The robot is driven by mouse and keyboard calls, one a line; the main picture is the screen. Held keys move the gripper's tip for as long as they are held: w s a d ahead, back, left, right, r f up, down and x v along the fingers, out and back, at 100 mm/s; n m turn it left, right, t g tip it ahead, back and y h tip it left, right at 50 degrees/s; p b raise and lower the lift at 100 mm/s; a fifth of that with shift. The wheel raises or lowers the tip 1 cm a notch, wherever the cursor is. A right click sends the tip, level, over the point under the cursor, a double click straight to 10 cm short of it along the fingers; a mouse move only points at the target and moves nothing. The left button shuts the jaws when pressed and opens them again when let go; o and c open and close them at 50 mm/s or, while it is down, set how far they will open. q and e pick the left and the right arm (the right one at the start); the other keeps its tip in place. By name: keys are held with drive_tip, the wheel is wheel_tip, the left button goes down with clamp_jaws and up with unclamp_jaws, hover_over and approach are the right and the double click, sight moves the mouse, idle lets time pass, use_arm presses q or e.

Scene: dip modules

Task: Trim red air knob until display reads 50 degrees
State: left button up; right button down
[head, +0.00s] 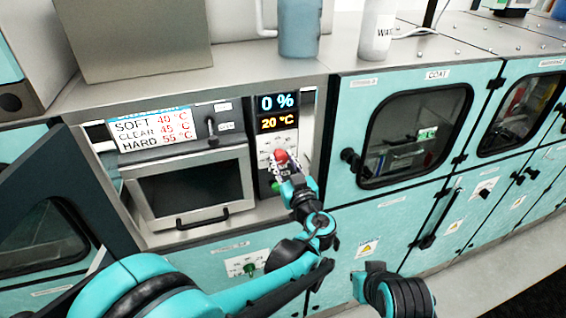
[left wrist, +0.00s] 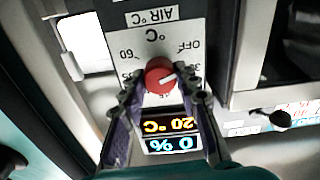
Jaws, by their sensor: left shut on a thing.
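The red air knob (head: 281,156) is on the narrow control panel below the display. My left gripper (head: 282,163) reaches up to it from below and is shut on it. In the left wrist view, which shows the panel upside down, the red knob (left wrist: 159,74) sits between the two fingertips, its white pointer mark facing right. The dial around it is marked AIR °C, with OFF and 60 legible. The display (head: 277,113) reads 0 % in blue and 20 °C in orange; it also shows in the left wrist view (left wrist: 171,134).
A sign (head: 153,129) left of the display lists SOFT 40, CLEAR 45 and HARD 55 °C. Below it is a dark-windowed oven door (head: 190,188). A green knob (head: 277,187) is low on the control panel. A jug (head: 300,30) and white bottle (head: 376,30) stand above.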

use_arm(q)
drive_tip(key=m, duration=0.3)
drive_tip(key=shift+m+b, duration=0.3)
drive_tip(key=shift+b, duration=0.05)
drive_tip(key=m, duration=0.3)
drive_tip(key=shift+w+m+b, duration=0.1)
drive_tip(key=shift+m+b, duration=0.2)
drive_tip(key=m, duration=0.3)
drive_tip(key=shift+m, duration=0.3)
drive_tip(key=m, duration=0.3)
drive_tip(key=shift+m+b, duration=0.3)
drive_tip(key=shift+b, duration=0.1)
drive_tip(key=m, duration=0.3)
drive_tip(key=shift+m, duration=0.3)
drive_tip(key=m, duration=0.3)
drive_tip(key=shift+m+b, duration=0.3)
drive_tip(key=shift+m, duration=0.1)
drive_tip(key=m, duration=0.4)
drive_tip(key=shift+m, duration=1.8)
